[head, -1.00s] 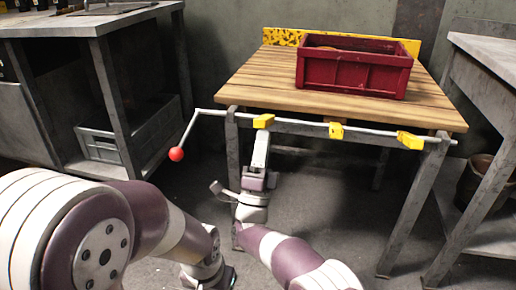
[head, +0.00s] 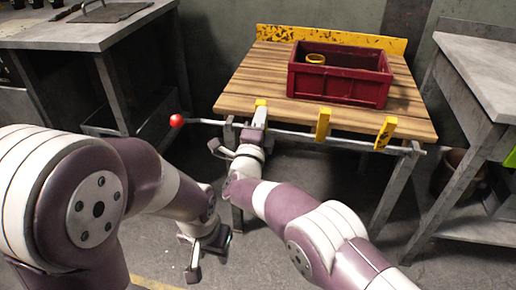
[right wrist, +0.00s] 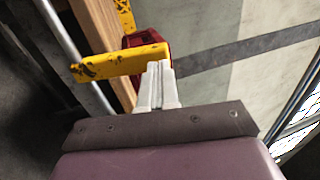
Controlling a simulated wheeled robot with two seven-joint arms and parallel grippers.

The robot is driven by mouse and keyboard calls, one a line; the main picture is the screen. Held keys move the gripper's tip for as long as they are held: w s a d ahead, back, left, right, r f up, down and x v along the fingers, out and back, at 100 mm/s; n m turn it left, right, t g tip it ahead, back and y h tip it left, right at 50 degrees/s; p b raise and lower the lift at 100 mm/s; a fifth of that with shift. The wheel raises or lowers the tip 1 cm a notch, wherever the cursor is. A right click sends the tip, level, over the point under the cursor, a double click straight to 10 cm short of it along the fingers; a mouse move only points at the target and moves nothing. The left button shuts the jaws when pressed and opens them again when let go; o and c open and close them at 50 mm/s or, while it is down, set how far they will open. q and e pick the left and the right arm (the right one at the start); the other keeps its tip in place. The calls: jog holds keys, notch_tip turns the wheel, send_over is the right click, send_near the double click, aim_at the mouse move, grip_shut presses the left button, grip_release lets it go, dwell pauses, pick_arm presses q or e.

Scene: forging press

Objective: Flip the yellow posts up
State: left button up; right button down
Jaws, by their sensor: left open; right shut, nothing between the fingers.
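Three yellow posts sit on a grey bar along the table's front edge: the left post (head: 261,103), the middle post (head: 323,124) and the right post (head: 385,133). The middle and right posts stand up. The left one is partly hidden by my right gripper (head: 260,110), which is shut and empty against or close to it. In the right wrist view, the shut fingertips (right wrist: 158,66) overlap a scuffed yellow post (right wrist: 120,63); touching is likely but not certain. The bar's red ball handle (head: 176,120) points out left. My left gripper (head: 211,262) is open, low near the floor.
A grey bench (head: 100,35) stands left and another grey table (head: 482,75) right. Floor between them is partly free.

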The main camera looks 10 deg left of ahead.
aim_at(264, 105)
jog(key=w+g+p, duration=0.1)
jog(key=p, duration=0.1)
jog(key=w+r+g+p, duration=0.1)
jog(key=g+p, duration=0.1)
jog(key=p, duration=0.1)
jog(key=shift+w+r, duration=0.3)
pick_arm(q)
notch_tip(264, 105, up, 7)
jog(key=shift+p, duration=0.4)
jog(key=shift+s+r, duration=0.1)
pick_arm(e)
jog(key=shift+r, duration=0.1)
